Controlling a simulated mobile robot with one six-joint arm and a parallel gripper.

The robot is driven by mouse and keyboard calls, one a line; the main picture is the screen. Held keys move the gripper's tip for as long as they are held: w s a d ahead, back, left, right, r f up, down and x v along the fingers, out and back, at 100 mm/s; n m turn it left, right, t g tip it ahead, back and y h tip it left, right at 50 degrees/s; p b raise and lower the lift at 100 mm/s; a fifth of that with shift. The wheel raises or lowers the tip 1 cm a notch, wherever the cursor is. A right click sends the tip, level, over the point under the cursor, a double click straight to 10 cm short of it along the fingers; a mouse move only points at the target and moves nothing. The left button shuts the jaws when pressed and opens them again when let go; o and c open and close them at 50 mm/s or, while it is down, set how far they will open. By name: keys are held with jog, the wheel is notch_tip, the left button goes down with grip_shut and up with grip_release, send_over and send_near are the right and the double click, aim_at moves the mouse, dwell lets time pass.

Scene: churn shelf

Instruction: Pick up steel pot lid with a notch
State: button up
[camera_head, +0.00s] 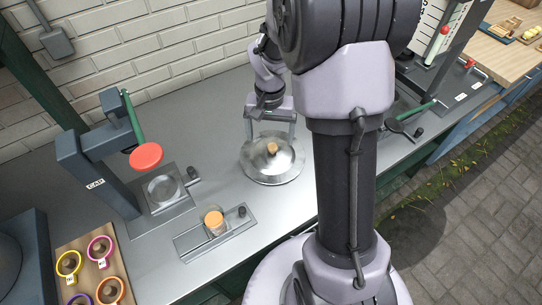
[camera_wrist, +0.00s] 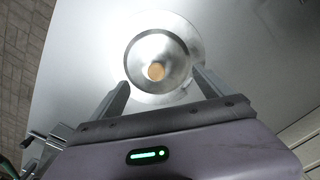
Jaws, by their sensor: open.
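The steel pot lid (camera_head: 262,166) is a shiny round disc with a tan knob (camera_head: 272,148) on top. It lies on the grey metal counter, near the middle of the head view. In the wrist view the lid (camera_wrist: 144,62) and its knob (camera_wrist: 156,72) show just beyond the fingers. I cannot make out the notch. My gripper (camera_head: 270,137) is open and empty, with its two fingers pointing down over the lid's far side. In the wrist view my gripper (camera_wrist: 161,78) has its fingertips spread at either side of the knob. I cannot tell whether they touch the lid.
A small jig with an orange-topped jar (camera_head: 214,220) sits in front of the lid. A wooden board (camera_head: 92,258) holds several coloured cups. A brick wall (camera_head: 150,45) runs behind. Bare counter (camera_head: 215,145) lies left of the lid.

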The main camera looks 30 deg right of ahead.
aim_at(273, 147)
jog(key=f+b, duration=0.1)
jog(key=f, duration=0.1)
jog(key=f+b, duration=0.1)
jog(key=f, duration=0.3)
jog(key=shift+s+d+b, duration=0.2)
jog(key=shift+s+b, duration=0.05)
jog(key=shift+b, duration=0.15)
jog(key=shift+r, duration=0.2)
jog(key=shift+c, duration=0.2)
jog(key=shift+s+f, duration=0.1)
jog(key=shift+s, duration=0.05)
grip_shut()
